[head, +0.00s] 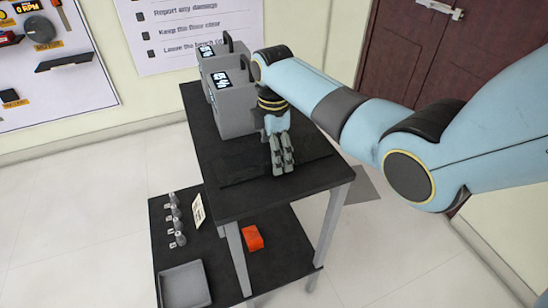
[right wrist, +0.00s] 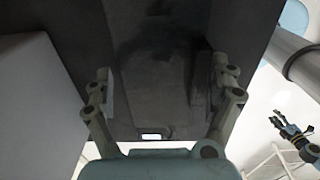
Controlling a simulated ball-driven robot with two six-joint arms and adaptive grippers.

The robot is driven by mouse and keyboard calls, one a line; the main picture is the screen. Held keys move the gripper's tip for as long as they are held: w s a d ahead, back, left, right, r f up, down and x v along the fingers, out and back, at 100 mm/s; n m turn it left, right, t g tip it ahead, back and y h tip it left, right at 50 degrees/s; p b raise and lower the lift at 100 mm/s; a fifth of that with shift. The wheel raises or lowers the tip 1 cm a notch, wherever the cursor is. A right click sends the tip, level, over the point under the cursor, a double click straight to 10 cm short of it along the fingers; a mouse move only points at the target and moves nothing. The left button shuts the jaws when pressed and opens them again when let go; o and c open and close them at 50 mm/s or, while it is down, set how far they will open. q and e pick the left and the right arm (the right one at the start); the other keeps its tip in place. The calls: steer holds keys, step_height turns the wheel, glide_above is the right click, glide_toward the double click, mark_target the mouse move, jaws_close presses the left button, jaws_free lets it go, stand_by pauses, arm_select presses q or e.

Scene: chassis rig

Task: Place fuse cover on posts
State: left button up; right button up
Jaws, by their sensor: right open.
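My right gripper (head: 283,165) points down over the bare front part of the dark table top (head: 235,205). In the right wrist view its two fingers (right wrist: 162,80) are apart, with a dark grey surface behind the gap. I cannot tell whether they touch it. An orange-red block (head: 253,237), perhaps the fuse cover, lies on the lower black shelf, well below and apart from the gripper. Several grey upright pegs (head: 175,218) stand in a row on that shelf; I cannot tell if they are the posts. A dark jointed thing (right wrist: 295,137), perhaps my left gripper, shows at the right wrist view's right side.
Grey boxes with dark labels (head: 232,105) stand at the back of the table, close behind the gripper. On the lower shelf are a grey tray (head: 184,287) and a small card (head: 198,210). A tool board (head: 55,75) hangs at the left; red-brown doors (head: 425,50) are at the back.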

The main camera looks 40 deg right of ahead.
steer(key=shift+s, duration=0.2)
steer(key=c, duration=1.6)
jaws_close()
steer(key=shift+s+f, duration=0.1)
